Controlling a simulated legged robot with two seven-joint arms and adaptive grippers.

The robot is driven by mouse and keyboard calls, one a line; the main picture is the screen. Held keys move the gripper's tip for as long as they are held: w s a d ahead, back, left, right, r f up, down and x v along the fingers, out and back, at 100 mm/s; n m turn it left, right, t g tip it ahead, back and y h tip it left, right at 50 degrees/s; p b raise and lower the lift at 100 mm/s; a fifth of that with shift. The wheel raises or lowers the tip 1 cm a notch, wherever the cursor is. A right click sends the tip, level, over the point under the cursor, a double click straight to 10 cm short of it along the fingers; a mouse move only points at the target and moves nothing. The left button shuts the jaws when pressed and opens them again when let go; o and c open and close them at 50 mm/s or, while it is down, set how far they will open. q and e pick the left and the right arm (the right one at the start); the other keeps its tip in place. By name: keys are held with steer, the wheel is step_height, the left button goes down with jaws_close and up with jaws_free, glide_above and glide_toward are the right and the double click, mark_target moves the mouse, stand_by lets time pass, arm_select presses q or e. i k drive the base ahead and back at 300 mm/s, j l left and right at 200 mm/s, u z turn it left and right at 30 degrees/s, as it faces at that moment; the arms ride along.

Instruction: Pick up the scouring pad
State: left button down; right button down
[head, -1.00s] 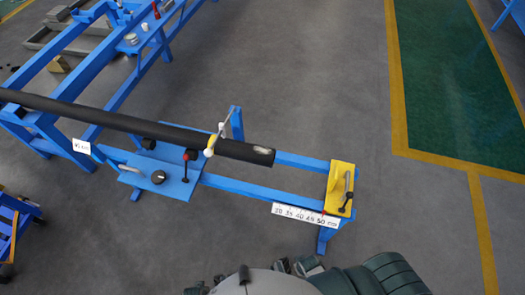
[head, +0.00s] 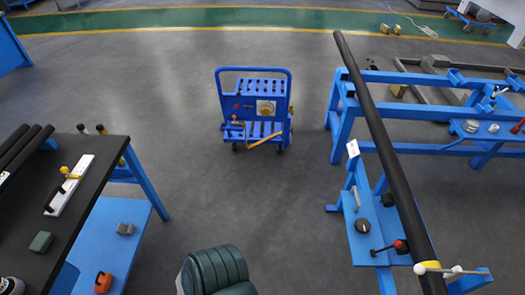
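A small dark green block, which looks like the scouring pad (head: 41,242), lies flat on the black top of the table (head: 88,160) at the lower left. Nothing touches it, and its top is in plain sight. A dark green ribbed part of my own body shows at the bottom middle. Neither of my grippers is in view.
A ruler plate (head: 72,185) and dark tubes lie on the table. A grey block (head: 125,229) and an orange item (head: 103,283) sit on the lower blue shelf. A blue cart (head: 254,108) stands at centre. A long black pipe (head: 385,150) rests on the right frame.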

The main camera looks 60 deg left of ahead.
mark_target(42, 242)
steer(key=u, duration=4.35)
steer(key=i+l+u, duration=0.15)
steer(key=u, duration=0.3)
steer(key=i+l+u, duration=0.1)
steer(key=l+u, duration=0.2)
steer(key=u, duration=0.15)
steer(key=i+l+u, duration=0.1)
steer(key=l+u, duration=0.2)
steer(key=u, duration=0.2)
